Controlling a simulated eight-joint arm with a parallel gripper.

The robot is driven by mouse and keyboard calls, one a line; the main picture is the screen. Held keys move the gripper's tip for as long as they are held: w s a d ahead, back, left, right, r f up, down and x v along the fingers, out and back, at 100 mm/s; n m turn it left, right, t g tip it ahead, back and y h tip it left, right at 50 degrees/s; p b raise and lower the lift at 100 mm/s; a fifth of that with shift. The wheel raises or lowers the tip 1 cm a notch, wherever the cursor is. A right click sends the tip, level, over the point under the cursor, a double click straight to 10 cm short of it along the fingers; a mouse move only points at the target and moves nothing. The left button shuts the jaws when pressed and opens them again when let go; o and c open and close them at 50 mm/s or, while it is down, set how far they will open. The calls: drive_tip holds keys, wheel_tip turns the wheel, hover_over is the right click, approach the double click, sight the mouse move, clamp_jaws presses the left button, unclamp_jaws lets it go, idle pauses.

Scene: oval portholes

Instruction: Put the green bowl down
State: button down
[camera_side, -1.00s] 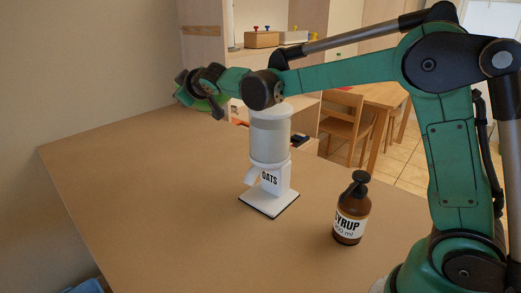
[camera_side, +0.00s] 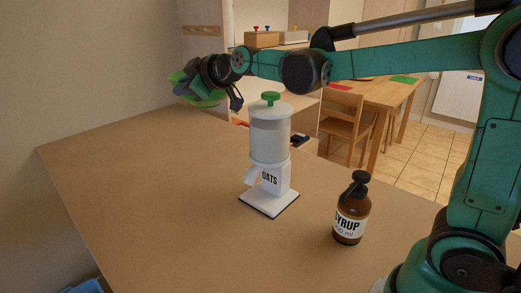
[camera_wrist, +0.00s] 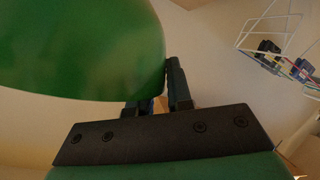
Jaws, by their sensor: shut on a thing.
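The green bowl (camera_side: 207,100) is held in the air above the far left part of the table, partly hidden behind my gripper (camera_side: 190,86). In the wrist view the bowl (camera_wrist: 80,50) fills the upper left as a smooth green curve. The dark fingers of my gripper (camera_wrist: 160,92) stand at its right edge and are shut on it. What the bowl may contain cannot be seen.
An oats dispenser (camera_side: 269,138) with a green knob stands mid-table on a white base. A brown syrup pump bottle (camera_side: 350,215) stands to its right. The left and front of the tabletop (camera_side: 150,190) are clear. A wire rack (camera_wrist: 270,35) shows in the wrist view.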

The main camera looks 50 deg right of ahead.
drive_tip(key=w+a+f+n+y, duration=0.1)
drive_tip(key=w+a+f+y, duration=0.1)
drive_tip(key=w+f, duration=0.15)
hover_over(185, 201)
wheel_tip(185, 201, down, 15)
drive_tip(key=shift+f, duration=2.3)
drive_tip(key=shift+f, duration=0.1)
drive_tip(key=c, duration=0.8)
unclamp_jaws()
